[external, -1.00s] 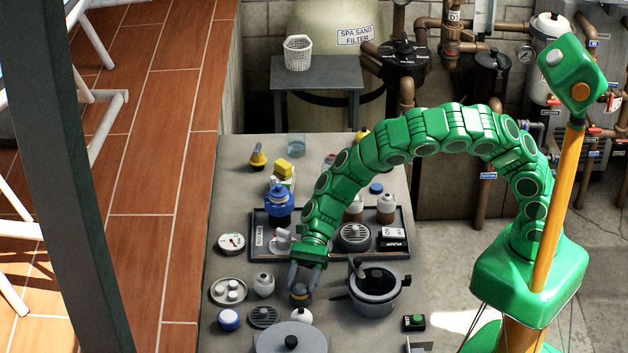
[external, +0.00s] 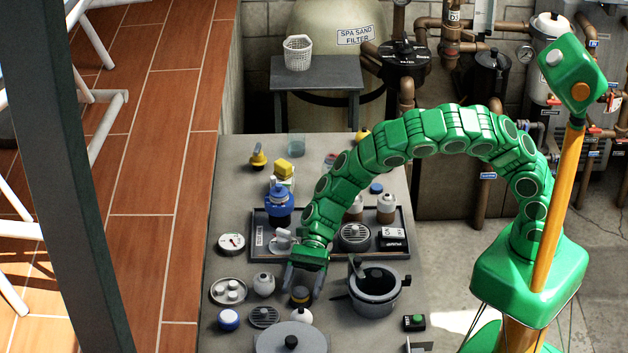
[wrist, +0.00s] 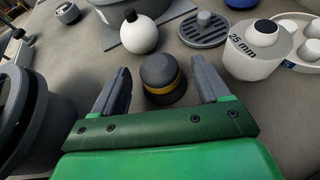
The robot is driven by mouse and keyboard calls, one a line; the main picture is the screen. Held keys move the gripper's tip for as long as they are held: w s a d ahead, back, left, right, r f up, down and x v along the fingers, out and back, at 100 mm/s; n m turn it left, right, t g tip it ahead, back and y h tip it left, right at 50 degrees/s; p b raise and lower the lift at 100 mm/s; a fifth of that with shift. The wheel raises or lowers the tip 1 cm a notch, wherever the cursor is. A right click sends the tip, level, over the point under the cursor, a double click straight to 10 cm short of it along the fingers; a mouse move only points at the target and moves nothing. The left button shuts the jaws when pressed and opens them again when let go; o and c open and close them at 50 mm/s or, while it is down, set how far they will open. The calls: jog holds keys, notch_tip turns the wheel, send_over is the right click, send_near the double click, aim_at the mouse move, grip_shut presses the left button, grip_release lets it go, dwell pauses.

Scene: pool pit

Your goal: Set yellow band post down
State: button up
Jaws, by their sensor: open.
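The yellow band post (wrist: 163,80) is a short dark round post with a yellow band around its middle. It stands upright on the grey table, between and slightly beyond my finger tips in the wrist view. It also shows in the external view (external: 300,295), below my gripper (external: 303,285). My gripper in the wrist view (wrist: 161,78) is open, with a visible gap between each finger and the post.
A dark pot (external: 375,290) stands close on the right. A white ball with a black top (wrist: 139,32), a round grate (wrist: 204,29) and a white "25 mm" cylinder (wrist: 257,50) are near the post. A lidded grey pan (external: 290,342) is at the front.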

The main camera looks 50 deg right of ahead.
jog(key=shift+w+d+r, duration=0.25)
jog(key=shift+d, duration=0.2)
jog(key=v, duration=0.4)
notch_tip(320, 180, up, 7)
dwell(0.7)
